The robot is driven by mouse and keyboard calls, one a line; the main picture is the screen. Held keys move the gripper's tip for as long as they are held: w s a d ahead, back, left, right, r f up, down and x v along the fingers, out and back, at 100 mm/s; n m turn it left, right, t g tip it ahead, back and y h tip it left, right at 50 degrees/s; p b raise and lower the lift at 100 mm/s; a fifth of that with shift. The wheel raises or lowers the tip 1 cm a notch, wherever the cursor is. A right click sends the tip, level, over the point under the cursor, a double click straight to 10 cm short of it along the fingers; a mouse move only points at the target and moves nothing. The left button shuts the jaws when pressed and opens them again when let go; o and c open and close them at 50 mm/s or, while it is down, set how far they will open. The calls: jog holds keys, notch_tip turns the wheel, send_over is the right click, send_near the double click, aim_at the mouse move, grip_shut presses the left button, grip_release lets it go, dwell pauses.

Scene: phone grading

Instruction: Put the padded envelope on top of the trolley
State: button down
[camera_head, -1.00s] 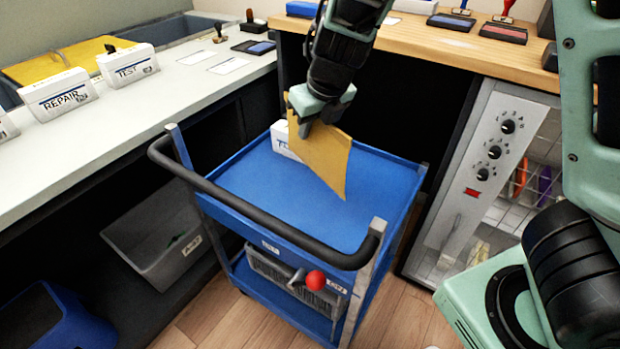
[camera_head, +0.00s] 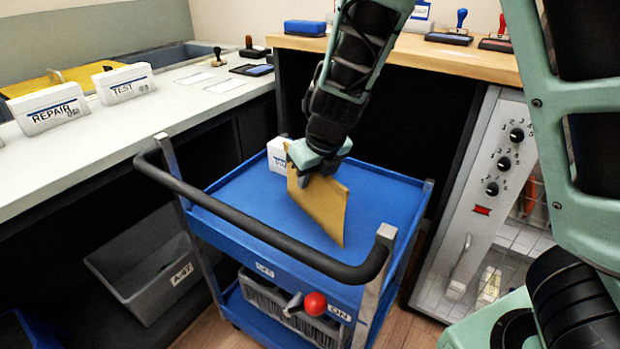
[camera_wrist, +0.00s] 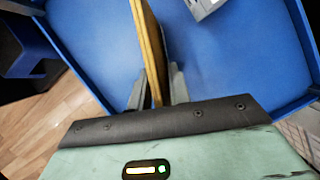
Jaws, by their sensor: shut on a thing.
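My gripper (camera_head: 310,167) is shut on the yellow-brown padded envelope (camera_head: 322,208), which hangs tilted on its edge over the blue top tray of the trolley (camera_head: 235,196). In the wrist view the envelope (camera_wrist: 150,45) stands edge-on between the two fingers (camera_wrist: 158,88), above the blue tray (camera_wrist: 95,45). The envelope's lower corner is close to the tray surface; I cannot tell whether it touches.
A white labelled box (camera_head: 278,155) stands on the tray's far left, just behind the envelope. The black push handle (camera_head: 270,235) runs along the tray's near side. The tray's right part is clear. A grey bin (camera_head: 150,275) sits under the left counter.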

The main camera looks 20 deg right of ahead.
jog(key=c, duration=1.3)
grip_release()
